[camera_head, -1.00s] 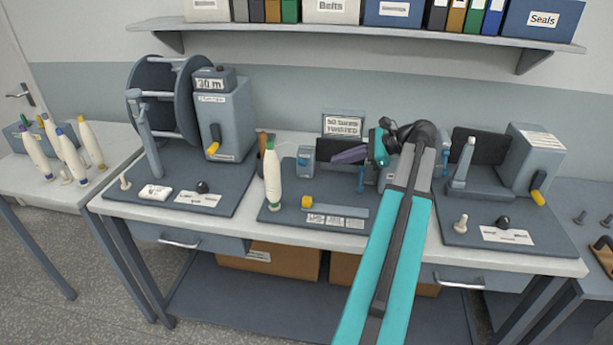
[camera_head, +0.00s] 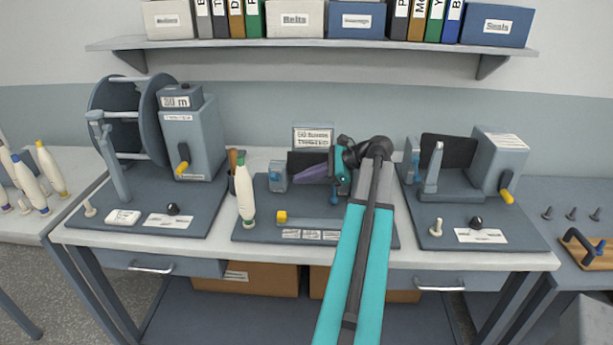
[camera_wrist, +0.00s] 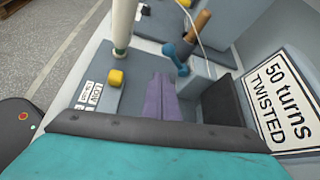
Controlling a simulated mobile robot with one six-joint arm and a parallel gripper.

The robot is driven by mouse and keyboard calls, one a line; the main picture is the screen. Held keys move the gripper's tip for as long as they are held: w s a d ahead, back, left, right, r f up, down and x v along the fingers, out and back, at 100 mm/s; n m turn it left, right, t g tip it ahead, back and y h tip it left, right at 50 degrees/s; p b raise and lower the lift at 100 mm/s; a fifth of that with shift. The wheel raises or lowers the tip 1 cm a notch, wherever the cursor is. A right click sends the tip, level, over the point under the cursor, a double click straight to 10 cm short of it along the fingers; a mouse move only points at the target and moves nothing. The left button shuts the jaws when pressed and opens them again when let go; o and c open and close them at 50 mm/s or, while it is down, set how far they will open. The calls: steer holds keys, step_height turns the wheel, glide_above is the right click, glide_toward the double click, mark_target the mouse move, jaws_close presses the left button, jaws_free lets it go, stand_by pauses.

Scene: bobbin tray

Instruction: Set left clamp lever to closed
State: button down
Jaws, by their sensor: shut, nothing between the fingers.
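The left clamp is a small grey block (camera_head: 278,181) at the back left of the middle station's dark plate. Its blue lever (camera_wrist: 177,60) has a rounded knob at each end and shows beside the block in the wrist view; whether it is open or closed I cannot tell. My gripper (camera_head: 292,177) has purple fingers, shut and empty, pointing left just right of the left clamp. In the wrist view the fingertips (camera_wrist: 161,77) lie just short of the lever, seemingly apart from it. A second blue lever (camera_head: 334,196) hangs below my wrist; its clamp is mostly hidden.
A white bobbin (camera_head: 245,190) stands left of the clamp. A yellow knob (camera_head: 282,216) sits in front. A "50 turns TWISTED" sign (camera_wrist: 280,100) stands behind. A winder with a reel (camera_head: 195,135) is left, another grey machine (camera_head: 498,160) right.

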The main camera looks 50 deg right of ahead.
mark_target(274, 177)
steer(key=shift+p+x, duration=0.75)
steer(key=shift+x, duration=3.1)
steer(key=shift+w+a+r, duration=0.1)
